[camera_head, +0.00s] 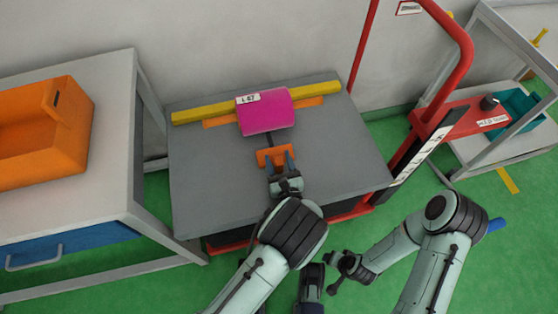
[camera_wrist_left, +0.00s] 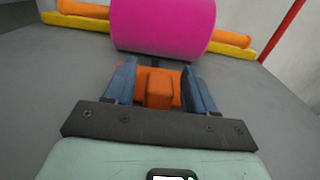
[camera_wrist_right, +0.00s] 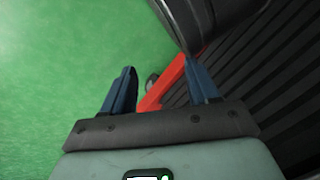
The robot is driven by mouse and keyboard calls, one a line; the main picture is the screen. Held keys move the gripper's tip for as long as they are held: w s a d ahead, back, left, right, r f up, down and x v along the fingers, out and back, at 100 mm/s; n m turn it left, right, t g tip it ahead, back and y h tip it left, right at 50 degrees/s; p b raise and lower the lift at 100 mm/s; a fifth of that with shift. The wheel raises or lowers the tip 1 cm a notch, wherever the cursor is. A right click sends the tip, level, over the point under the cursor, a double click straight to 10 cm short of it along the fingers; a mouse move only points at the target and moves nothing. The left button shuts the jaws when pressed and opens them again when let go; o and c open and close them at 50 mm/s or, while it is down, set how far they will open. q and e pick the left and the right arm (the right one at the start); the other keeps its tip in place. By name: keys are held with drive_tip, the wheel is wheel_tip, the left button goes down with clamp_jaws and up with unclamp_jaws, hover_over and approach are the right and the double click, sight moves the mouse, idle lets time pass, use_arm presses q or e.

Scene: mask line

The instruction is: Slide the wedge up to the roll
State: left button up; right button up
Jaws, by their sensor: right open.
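The magenta roll (camera_head: 265,112) lies on the grey table top with a label marked L 67 on its far edge. The orange wedge (camera_head: 275,153) is on the near side of the roll, with a gap between them and a dark strip in it. My left gripper (camera_head: 281,168) is at the wedge; in the left wrist view its fingers stand on either side of the wedge's orange block (camera_wrist_left: 160,90). Whether they press on it I cannot tell. The roll (camera_wrist_left: 162,25) shows just ahead there. My right gripper (camera_wrist_right: 158,85) is open and empty, low beside the table.
A yellow bar (camera_head: 200,112) and an orange bar (camera_head: 308,102) run behind the roll. A bench with an orange bin (camera_head: 70,150) stands left. A red post frame (camera_head: 467,60) and a shelf with a teal bin (camera_head: 518,110) are right. The grey table top (camera_head: 335,150) is bare around the wedge.

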use_arm(q)
drive_tip(key=shift+s+d, duration=0.2)
drive_tip(key=shift+s, duration=0.25)
drive_tip(key=p+v, duration=0.1)
drive_tip(key=v, duration=0.4)
drive_tip(key=shift+r, duration=0.15)
drive_tip(key=p+v, duration=0.1)
drive_tip(key=v, duration=0.6)
drive_tip(key=shift+s, duration=0.2)
use_arm(e)
drive_tip(key=r, duration=0.1)
drive_tip(key=a+r, duration=0.1)
drive_tip(key=r, duration=0.1)
drive_tip(key=shift+s+a+r, duration=0.1)
drive_tip(key=shift+s+a, duration=0.2)
drive_tip(key=shift+s, duration=0.05)
drive_tip(key=shift+y, duration=0.3)
